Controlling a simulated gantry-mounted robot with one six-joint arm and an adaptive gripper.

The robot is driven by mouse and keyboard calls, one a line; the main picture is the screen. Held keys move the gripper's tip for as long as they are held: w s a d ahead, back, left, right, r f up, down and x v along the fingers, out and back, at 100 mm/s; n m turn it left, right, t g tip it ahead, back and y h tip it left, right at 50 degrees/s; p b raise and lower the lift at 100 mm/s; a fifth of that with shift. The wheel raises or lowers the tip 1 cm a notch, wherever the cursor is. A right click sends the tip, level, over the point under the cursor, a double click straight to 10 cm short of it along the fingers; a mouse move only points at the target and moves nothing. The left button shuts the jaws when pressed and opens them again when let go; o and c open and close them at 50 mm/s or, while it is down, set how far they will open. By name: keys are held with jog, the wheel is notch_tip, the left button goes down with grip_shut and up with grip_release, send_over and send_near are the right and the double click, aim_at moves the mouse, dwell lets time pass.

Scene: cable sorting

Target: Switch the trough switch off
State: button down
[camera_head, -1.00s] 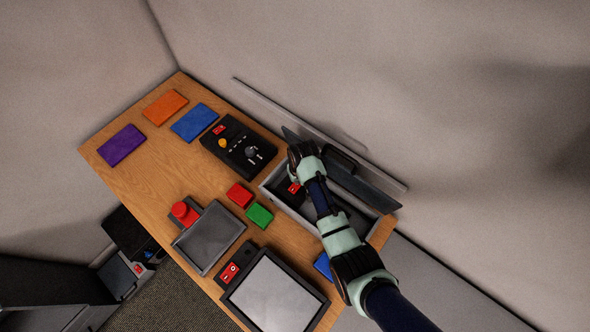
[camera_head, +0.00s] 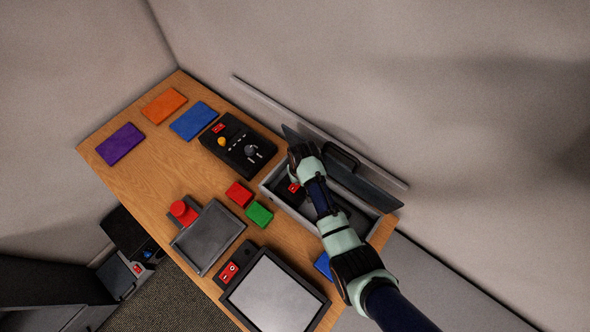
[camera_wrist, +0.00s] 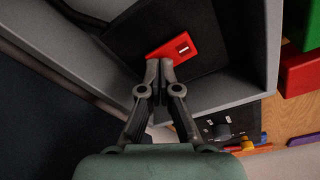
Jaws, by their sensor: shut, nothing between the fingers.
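The trough (camera_head: 272,188) is a grey open box at the right side of the table, with its dark lid (camera_head: 364,187) raised along the wall side. The red trough switch (camera_head: 293,188) sits on a dark block inside it. In the wrist view the red switch (camera_wrist: 174,46) shows a small white mark at its right end. My gripper (camera_wrist: 159,66) is shut and empty, its fingertips at the lower edge of the switch's left part. I cannot tell whether they touch it. In the head view my wrist hides part of the trough.
A black control box (camera_head: 238,146) with knobs and its own red switch stands left of the trough. Red (camera_head: 239,194) and green (camera_head: 259,214) blocks lie close by the trough wall. A screen unit (camera_head: 274,293) with a red switch is in front. The trough walls and raised lid hem in my gripper.

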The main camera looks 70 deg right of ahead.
jog(key=shift+f, duration=0.3)
notch_tip(320, 180, up, 7)
jog(key=p, duration=0.7)
jog(key=shift+r, duration=0.1)
dwell(0.5)
